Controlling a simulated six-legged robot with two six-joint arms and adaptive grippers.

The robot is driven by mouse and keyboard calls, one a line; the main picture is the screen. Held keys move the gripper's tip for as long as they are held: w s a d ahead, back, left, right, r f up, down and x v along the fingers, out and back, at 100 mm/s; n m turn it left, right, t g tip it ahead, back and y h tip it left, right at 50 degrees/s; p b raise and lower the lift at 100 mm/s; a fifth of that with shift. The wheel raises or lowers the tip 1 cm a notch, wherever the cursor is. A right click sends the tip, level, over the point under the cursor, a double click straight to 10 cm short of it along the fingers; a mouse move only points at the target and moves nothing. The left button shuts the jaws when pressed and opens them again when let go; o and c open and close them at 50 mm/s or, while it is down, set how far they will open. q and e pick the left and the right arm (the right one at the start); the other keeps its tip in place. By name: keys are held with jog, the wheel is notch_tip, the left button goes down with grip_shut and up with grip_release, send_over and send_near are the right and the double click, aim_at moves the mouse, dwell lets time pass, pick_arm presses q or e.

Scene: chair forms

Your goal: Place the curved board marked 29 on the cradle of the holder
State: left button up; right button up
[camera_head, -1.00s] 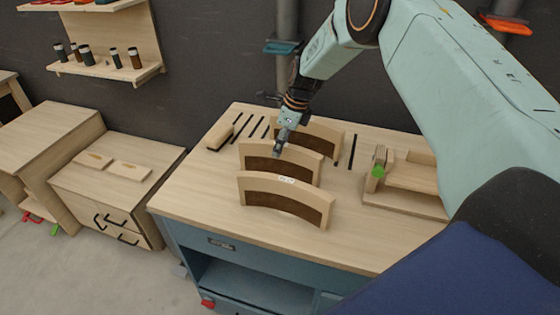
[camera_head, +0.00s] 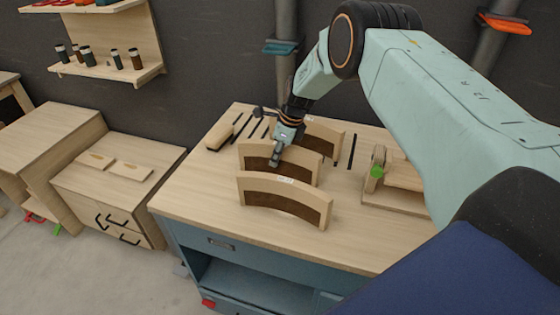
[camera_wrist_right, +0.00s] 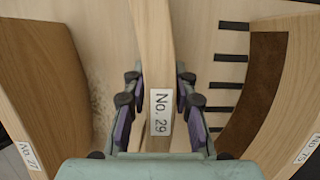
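The curved board marked 29 (camera_head: 252,157) stands on edge as the middle one of three boards on the bench; its label "No. 29" (camera_wrist_right: 161,112) faces up in the right wrist view. My right gripper (camera_head: 275,162) is over its top edge. In the right wrist view the fingers (camera_wrist_right: 161,100) are open on either side of the board, with gaps showing between pads and wood. The holder (camera_head: 400,200), a wooden base with a green knob, stands at the bench's right; my arm hides part of it and its cradle. My left gripper is not in view.
A board marked 27 (camera_head: 285,200) stands in front, also in the wrist view (camera_wrist_right: 40,80). Another curved board (camera_head: 325,134) stands behind, close by. The front left of the bench (camera_head: 195,190) is clear.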

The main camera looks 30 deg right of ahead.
jog(key=shift+w+a, duration=0.15)
jog(key=shift+c, duration=2.2)
grip_shut()
